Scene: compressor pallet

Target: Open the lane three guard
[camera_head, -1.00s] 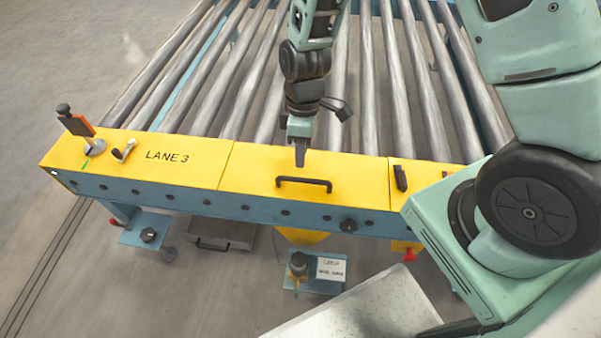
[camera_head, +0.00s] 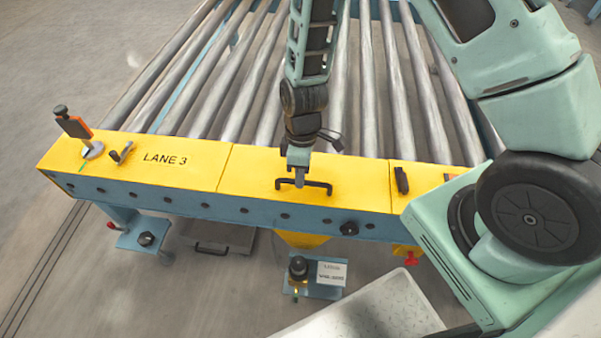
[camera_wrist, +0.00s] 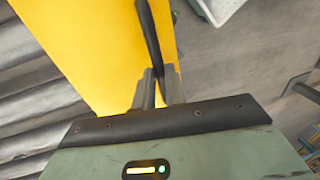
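The lane three guard is a yellow cover (camera_head: 250,170) along the front of the roller conveyor, lettered LANE 3 on its left panel. A black bar handle (camera_head: 318,184) stands on its middle panel. My gripper (camera_head: 299,183) is down at the handle, near its left-middle part. In the wrist view, the handle (camera_wrist: 149,32) runs down to my gripper's two fingers (camera_wrist: 160,85), with its near part between or right beside them. The gap between the fingers is narrow. I cannot tell whether they press on the bar. The yellow cover looks closed and flat.
Metal rollers (camera_head: 210,100) lie behind the cover. An orange-and-black clamp (camera_head: 75,128) and a small latch (camera_head: 121,153) stand at the left end. A black block (camera_head: 401,180) sits right of the handle. A pale tray (camera_head: 385,310) is in front, at lower right.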

